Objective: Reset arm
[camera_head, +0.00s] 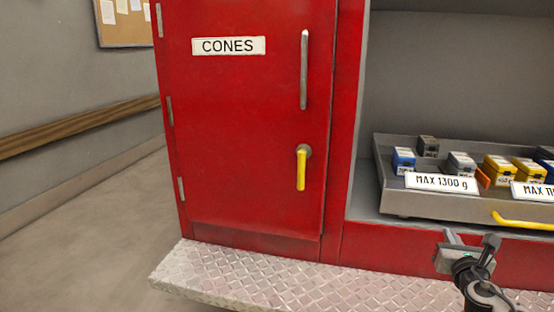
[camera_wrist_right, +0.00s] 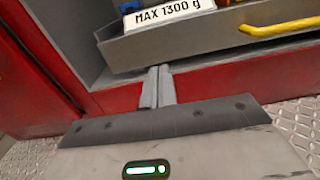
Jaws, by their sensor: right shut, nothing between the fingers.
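My right gripper (camera_head: 449,238) is at the lower right of the head view, in front of the red sill below the tray. In the right wrist view its fingers (camera_wrist_right: 158,86) are together with nothing between them. They point toward the front of the grey tray (camera_wrist_right: 120,58) and stand apart from its yellow handle (camera_wrist_right: 280,26). My left gripper is not in view.
A red cabinet door (camera_head: 245,130) labelled CONES is shut, with a yellow latch handle (camera_head: 301,170). The tray (camera_head: 440,206) holds several small boxes and weight labels. A diamond-plate step (camera_head: 250,275) runs along the bottom. Open floor (camera_head: 80,230) lies left.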

